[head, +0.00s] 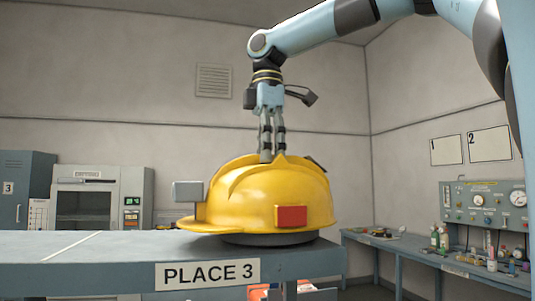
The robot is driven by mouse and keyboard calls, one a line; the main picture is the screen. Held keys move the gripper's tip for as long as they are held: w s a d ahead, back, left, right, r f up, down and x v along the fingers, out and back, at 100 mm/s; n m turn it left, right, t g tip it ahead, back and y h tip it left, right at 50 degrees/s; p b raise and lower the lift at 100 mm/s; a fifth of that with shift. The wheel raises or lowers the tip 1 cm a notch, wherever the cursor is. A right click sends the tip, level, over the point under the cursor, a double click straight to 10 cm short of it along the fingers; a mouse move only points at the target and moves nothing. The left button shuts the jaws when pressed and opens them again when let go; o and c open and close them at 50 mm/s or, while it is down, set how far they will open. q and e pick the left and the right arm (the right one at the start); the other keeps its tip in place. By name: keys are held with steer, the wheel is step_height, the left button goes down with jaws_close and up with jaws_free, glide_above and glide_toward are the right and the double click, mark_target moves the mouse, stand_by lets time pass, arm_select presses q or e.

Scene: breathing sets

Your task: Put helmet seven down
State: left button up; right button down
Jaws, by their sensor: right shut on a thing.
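A yellow helmet (245,195) rests on a dark round base (268,238) on the bench top marked PLACE 3 (120,250). It has a red patch on its side and a grey box at its left. No number seven can be read on it. My right gripper (272,155) comes down from above and is shut on the ridge at the top of the helmet. The fingertips are partly hidden behind the ridge. My left gripper is not in view.
A side bench (430,258) with bottles and small items runs along the right wall, under a gauge panel (485,206). A grey cabinet oven (100,195) stands behind at the left. The bench top left of the helmet is clear.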

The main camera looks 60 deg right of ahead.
steer(key=shift+w+d+f, duration=0.1)
steer(key=shift+d+f, duration=0.05)
steer(key=shift+f, duration=0.25)
steer(key=shift+a, duration=0.2)
steer(key=shift+c, duration=2)
jaws_free()
steer(key=shift+d+f, duration=0.1)
step_height(320, 180, up, 8)
steer(key=shift+f, duration=0.1)
